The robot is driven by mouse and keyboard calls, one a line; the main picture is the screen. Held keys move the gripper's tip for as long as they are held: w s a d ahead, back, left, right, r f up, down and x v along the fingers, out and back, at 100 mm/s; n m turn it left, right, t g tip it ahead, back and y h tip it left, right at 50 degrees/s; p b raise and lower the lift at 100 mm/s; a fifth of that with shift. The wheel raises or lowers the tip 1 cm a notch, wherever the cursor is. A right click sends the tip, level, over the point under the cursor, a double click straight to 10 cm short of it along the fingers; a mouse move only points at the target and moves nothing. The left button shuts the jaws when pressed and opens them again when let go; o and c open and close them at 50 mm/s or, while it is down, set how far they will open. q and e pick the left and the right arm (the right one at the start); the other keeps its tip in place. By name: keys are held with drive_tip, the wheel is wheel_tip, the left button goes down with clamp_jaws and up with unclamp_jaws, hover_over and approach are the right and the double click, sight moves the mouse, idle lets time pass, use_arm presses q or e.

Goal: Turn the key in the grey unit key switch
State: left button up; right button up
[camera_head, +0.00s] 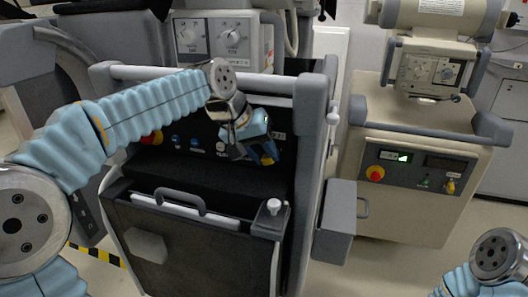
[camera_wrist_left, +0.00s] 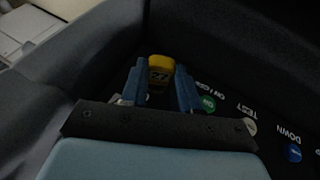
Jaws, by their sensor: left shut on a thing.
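The grey unit (camera_head: 200,240) stands in the centre of the head view, with a dark control panel under its top rail. My left gripper (camera_head: 262,152) is at the right end of that panel. It is shut on a yellow key (camera_wrist_left: 160,68), whose numbered head sits between the two blue fingers in the left wrist view. A bit of yellow (camera_head: 267,160) shows at the fingertips in the head view. The key switch itself is hidden behind the gripper and key. My right gripper is out of view; only part of that arm shows at the lower right.
The panel carries a red button (camera_head: 152,137) and labelled buttons, including a green one (camera_wrist_left: 208,103) and a blue one (camera_wrist_left: 293,153). A beige unit (camera_head: 415,130) on the right has its own red button and yellow key (camera_head: 451,187). A grey box (camera_head: 335,222) juts from the grey unit's side.

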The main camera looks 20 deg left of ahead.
use_arm(q)
drive_tip(key=o, duration=0.3)
clamp_jaws()
drive_tip(key=shift+a+f+h+b, duration=0.2)
drive_tip(key=shift+f+h+b, duration=0.1)
drive_tip(key=shift+h+b, duration=0.85)
drive_tip(key=shift+h, duration=0.05)
drive_tip(key=shift+r, duration=0.2)
drive_tip(key=shift+f+n, duration=0.1)
drive_tip(key=shift+n, duration=0.2)
